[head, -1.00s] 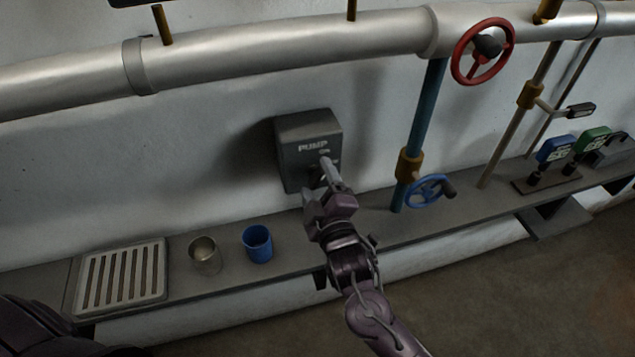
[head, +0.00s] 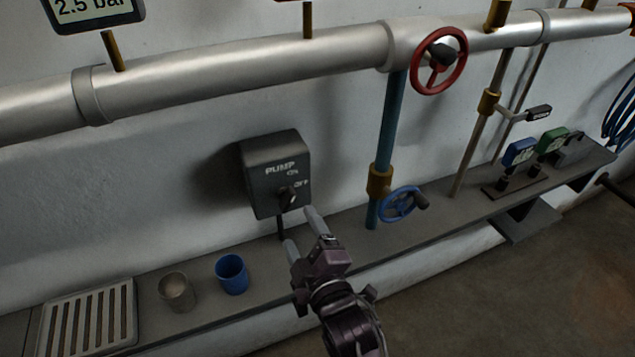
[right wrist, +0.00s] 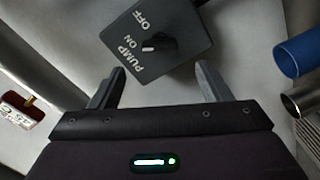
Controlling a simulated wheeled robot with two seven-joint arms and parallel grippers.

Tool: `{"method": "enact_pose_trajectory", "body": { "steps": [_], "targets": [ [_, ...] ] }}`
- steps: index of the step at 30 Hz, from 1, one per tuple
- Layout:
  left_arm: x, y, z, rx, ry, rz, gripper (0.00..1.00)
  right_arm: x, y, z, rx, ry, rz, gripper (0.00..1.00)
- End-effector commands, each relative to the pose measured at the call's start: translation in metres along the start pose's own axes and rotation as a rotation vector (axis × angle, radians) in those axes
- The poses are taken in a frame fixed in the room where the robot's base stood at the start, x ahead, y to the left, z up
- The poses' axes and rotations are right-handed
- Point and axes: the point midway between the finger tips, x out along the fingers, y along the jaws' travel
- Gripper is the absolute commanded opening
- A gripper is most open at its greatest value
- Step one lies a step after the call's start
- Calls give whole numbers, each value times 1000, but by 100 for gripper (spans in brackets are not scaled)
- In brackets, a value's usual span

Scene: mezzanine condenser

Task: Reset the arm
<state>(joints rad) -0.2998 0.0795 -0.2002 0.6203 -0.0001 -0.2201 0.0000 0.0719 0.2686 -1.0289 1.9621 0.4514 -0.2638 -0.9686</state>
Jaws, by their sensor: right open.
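My right gripper (head: 300,230) is open and empty, in front of and a little below the pump switch box (head: 275,172). Its two fingers are spread apart. In the right wrist view, the fingers (right wrist: 158,88) stand clear of the box (right wrist: 155,45), with a gap between them and the knob (right wrist: 158,42). The box is dark grey with the words PUMP, ON and OFF and a small knob (head: 288,195). Which word the knob points to is hard to tell. My left gripper is not in view.
A blue cup (head: 232,273), a metal cup (head: 177,291) and a slatted tray (head: 88,317) stand on the shelf at left. A red handwheel (head: 439,60) and a blue handwheel (head: 401,204) stick out at right. A large pipe (head: 240,66) runs above.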

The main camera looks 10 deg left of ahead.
Motion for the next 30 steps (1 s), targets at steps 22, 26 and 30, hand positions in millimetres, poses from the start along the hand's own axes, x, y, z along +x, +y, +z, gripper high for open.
{"method": "enact_pose_trajectory", "body": {
  "steps": [22,26,30],
  "targets": [
    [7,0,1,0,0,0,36,-72,-228,287,390,-600,-315,71],
    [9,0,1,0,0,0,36,-134,-287,339,523,-771,-375,71],
    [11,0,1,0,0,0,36,-214,-349,377,670,-960,-428,71]
  ]
}}
